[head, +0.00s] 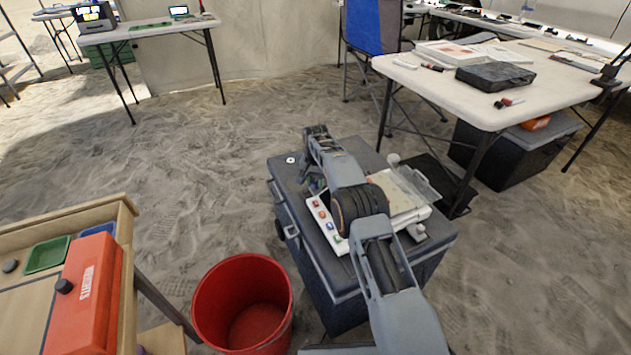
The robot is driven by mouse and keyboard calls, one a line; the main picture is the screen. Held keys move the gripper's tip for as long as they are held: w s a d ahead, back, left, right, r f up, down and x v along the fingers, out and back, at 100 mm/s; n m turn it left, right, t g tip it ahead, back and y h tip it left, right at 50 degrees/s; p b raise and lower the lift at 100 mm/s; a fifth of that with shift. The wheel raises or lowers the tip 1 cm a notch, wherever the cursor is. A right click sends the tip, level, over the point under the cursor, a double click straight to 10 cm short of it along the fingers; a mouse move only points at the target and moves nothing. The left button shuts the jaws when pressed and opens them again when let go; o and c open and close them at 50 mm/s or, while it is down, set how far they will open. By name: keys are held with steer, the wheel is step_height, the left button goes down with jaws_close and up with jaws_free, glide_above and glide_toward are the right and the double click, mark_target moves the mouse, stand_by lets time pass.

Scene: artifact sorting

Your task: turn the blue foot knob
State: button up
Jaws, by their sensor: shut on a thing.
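A white device (405,210) with a clear cover and a row of coloured buttons (322,214) sits on a dark grey case. My arm reaches over it from the bottom right and hides part of it. My gripper (315,184) is low at the device's far left corner, mostly hidden behind my own forearm. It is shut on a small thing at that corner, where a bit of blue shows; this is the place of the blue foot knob. The knob's shape and angle cannot be made out. Pale knobs (417,232) show at the device's near right corner.
The dark case (345,300) stands on sand. A red bucket (243,300) is beside it at left. A wooden table (100,212) with trays and a red box is at lower left. A white table (545,90) with papers and a black case is at upper right.

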steer(key=shift+r+n+p, duration=0.15)
steer(key=shift+n+p, duration=0.15)
steer(key=shift+p, duration=0.2)
steer(key=shift+r+n+p, duration=0.15)
steer(key=shift+n+p, duration=0.35)
steer(key=shift+p, duration=0.3)
steer(key=n+p, duration=0.2)
steer(key=n, duration=0.1)
steer(key=shift+n+p, duration=0.3)
steer(key=shift+p, duration=0.05)
steer(key=n+p, duration=0.1)
steer(key=n, duration=0.3)
steer(key=shift+f, duration=0.2)
steer(key=shift+a+n, duration=0.1)
steer(key=shift+n, duration=2.7)
steer(key=shift+w, duration=0.1)
steer(key=o, duration=0.7)
steer(key=shift+o, duration=1.2)
